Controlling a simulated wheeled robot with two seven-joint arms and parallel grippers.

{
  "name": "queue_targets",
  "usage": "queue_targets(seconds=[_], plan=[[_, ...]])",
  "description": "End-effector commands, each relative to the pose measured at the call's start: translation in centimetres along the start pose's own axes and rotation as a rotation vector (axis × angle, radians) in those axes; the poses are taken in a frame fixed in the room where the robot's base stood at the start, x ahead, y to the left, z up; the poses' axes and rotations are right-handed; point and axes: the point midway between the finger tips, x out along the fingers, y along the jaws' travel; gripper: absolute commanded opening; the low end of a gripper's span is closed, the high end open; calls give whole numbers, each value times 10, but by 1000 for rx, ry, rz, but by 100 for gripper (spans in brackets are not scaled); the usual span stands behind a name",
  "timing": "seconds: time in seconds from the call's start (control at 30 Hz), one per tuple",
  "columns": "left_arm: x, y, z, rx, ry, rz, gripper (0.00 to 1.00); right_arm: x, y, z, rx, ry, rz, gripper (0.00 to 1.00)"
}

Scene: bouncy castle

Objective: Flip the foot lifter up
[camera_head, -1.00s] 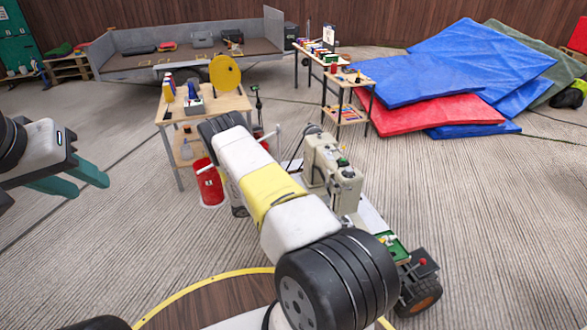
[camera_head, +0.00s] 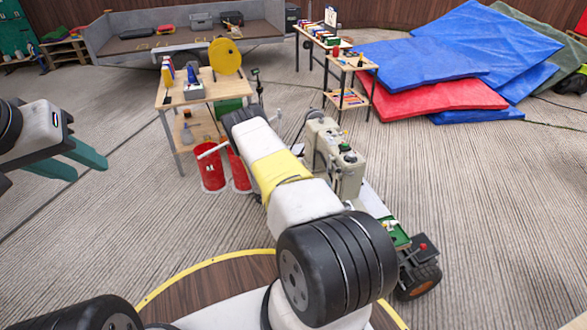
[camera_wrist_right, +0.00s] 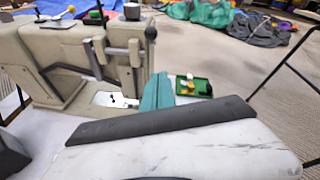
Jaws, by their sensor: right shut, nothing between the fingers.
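A cream sewing machine (camera_head: 347,177) stands on a table, right of my right arm in the head view. It fills the upper left of the right wrist view (camera_wrist_right: 70,62). A metal lever with a dark end (camera_wrist_right: 150,33) shows on it there; I cannot tell for sure whether this is the foot lifter. My right gripper (camera_wrist_right: 160,78) has its teal fingers shut and empty, pointing at the machine's right side near the lever. Touch cannot be told. My right arm hides this gripper in the head view. My left gripper (camera_head: 91,169) is open and empty over the floor at left.
A small green tray (camera_wrist_right: 193,87) lies beyond my right fingers. Red buckets (camera_head: 211,172) stand by a wooden worktable (camera_head: 205,95) at left. Blue mats (camera_head: 420,75) and a red mat (camera_head: 430,100) lie back right. Floor at front left is clear.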

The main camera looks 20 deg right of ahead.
Motion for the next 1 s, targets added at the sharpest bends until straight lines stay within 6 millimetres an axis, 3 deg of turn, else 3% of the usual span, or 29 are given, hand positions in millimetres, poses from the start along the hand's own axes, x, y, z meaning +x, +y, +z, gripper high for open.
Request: queue_targets(seconds=[0.1, 0.2, 0.4, 1.0], plan=[[0, 0, 0, 0, 0, 0, 36, 26, -1, 0, 1, 2, -3, 0], [0, 0, 0, 0, 0, 0, 36, 28, 1, 18, 4, 1, 0, 0], [0, 0, 0, 0, 0, 0, 36, 32, 0, 35, 1, 2, 0, 0], [0, 0, 0, 0, 0, 0, 36, 32, 4, 43, 4, 21, 7, 0]])
